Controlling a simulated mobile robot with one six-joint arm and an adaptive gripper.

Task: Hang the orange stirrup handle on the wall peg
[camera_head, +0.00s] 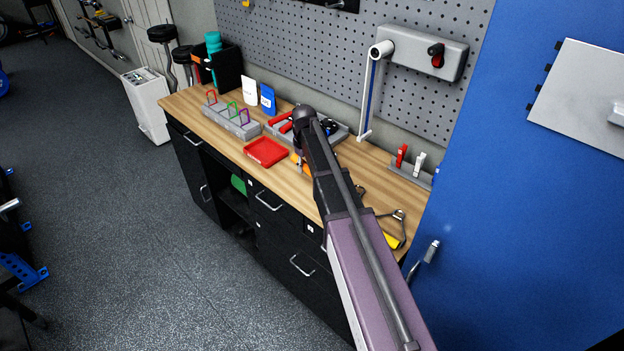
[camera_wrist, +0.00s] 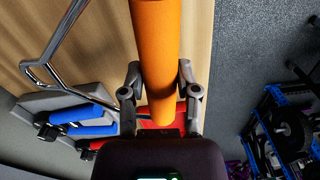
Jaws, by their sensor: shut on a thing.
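The orange stirrup handle's grip (camera_wrist: 156,40) runs down the middle of the wrist view. My gripper (camera_wrist: 160,80) is shut on it, with one finger on each side. A bent chrome bar (camera_wrist: 70,30) shows at left; I cannot tell whether it is the handle's frame. In the head view only a bit of orange (camera_head: 296,157) shows beside my arm, which hides most of the handle and my gripper. A grey wall plate (camera_head: 415,55) carries a dark peg with a red part (camera_head: 437,55). A white bar-like piece (camera_head: 367,100) with blue hangs from its left end.
A yellow-gripped handle (camera_head: 391,240) lies near the front. A blue cabinet (camera_head: 530,210) stands right.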

